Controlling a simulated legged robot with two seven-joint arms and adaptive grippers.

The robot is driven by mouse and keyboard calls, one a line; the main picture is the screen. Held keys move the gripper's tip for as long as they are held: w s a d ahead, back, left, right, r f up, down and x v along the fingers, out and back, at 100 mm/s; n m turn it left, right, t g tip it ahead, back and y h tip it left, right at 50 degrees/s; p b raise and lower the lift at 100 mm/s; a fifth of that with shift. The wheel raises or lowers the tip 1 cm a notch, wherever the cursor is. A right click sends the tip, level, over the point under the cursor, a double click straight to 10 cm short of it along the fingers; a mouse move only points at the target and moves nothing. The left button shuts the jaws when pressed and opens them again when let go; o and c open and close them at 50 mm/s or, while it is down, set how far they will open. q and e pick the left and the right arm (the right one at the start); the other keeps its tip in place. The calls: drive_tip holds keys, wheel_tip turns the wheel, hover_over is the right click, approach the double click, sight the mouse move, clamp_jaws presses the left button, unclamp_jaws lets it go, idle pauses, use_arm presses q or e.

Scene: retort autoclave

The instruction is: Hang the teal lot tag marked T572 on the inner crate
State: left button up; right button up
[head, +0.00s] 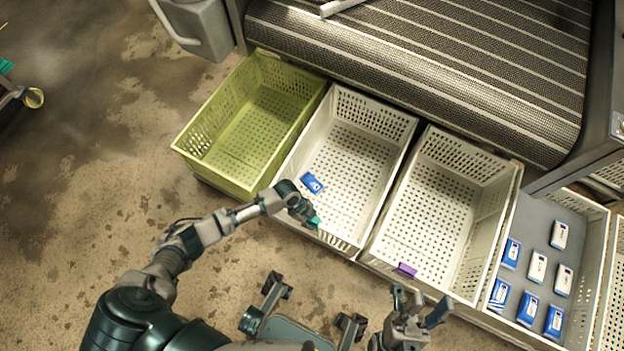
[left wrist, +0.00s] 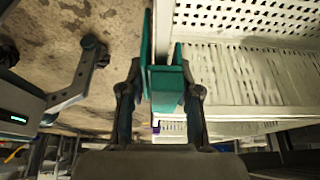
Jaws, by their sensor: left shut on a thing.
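The teal lot tag (head: 314,222) is at the front rim of the white crate (head: 388,185), second from the left. My left gripper (head: 306,212) is shut on the tag. The left wrist view shows the tag (left wrist: 167,88) between the two fingers, with its two thin plates pointing away beside the white crate wall (left wrist: 245,78). I cannot tell whether the plates straddle the rim or are just beside it. No marking on the tag is readable. My right gripper (head: 419,304) is open and empty, in front of the third crate.
A blue-and-white packet (head: 312,183) lies in the second crate. A yellow-green crate (head: 200,152) stands to its left. The third, white crate (head: 502,195) is empty, with a purple tag (head: 405,270) on its front rim. A crate (head: 598,232) at right holds several packets. A ribbed conveyor (head: 420,70) runs behind.

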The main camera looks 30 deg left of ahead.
use_arm(q)
drive_tip(key=shift+f+b, duration=0.45)
drive_tip(key=shift+f, duration=0.25)
drive_tip(key=o, duration=1)
drive_tip(key=v, duration=1.2)
drive_tip(key=shift+d, duration=0.1)
